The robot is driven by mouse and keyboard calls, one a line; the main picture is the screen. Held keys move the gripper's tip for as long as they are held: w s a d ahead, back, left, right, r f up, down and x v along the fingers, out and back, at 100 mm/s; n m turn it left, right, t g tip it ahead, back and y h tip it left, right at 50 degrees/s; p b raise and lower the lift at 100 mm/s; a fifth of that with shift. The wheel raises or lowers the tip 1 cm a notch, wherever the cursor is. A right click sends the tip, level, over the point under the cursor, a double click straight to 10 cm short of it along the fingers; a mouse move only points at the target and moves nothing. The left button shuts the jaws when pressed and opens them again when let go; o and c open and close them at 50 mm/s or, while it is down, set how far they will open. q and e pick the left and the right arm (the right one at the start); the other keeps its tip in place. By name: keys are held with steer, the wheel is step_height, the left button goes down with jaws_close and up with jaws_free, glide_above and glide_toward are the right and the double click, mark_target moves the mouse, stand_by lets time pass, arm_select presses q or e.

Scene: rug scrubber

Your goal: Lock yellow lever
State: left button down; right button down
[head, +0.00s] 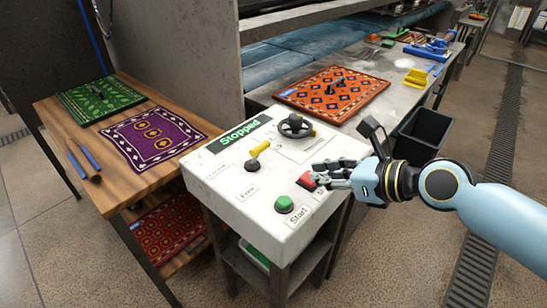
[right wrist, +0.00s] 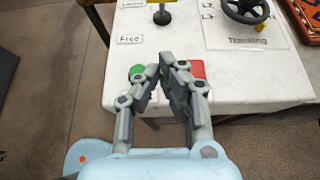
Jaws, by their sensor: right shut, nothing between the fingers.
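The yellow lever (head: 260,149) stands on a black pivot on the white control panel (head: 230,192). Its yellow end points up and away from the panel's front edge. In the right wrist view the lever (right wrist: 162,15) shows at the top edge, its end cut off, near two labels, one reading "Free" (right wrist: 130,39). My right gripper (head: 318,178) is shut and empty at the red button (head: 306,181), right of and nearer than the lever. In the wrist view the fingertips (right wrist: 166,62) sit between the green and red buttons. I cannot tell whether they touch the red one. My left gripper is out of view.
A green Start button (head: 284,204) is at the panel's near corner. A black handwheel (head: 296,126) stands behind, right of the lever. The green display (head: 239,133) reads "Stopped". Rugs lie on the wooden table (head: 60,122) at left and the grey bench behind. A dark bin (head: 430,128) stands right.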

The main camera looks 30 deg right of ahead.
steer(key=shift+f, duration=0.1)
steer(key=b+x, duration=0.1)
steer(key=x, duration=0.9)
steer(key=shift+w+b, duration=0.1)
steer(key=shift+b, duration=0.3)
steer(key=shift+w+a+r+p, duration=0.15)
steer(key=shift+w+a+r, duration=0.1)
steer(key=shift+w, duration=0.3)
steer(key=shift+w+a+r+p, duration=0.15)
steer(key=shift+w+a+r, duration=0.1)
steer(key=shift+w, duration=0.35)
steer(key=shift+w+a+r, duration=0.15)
steer(key=shift+w+a, duration=0.05)
steer(key=shift+w, duration=0.4)
steer(key=shift+w, duration=0.1)
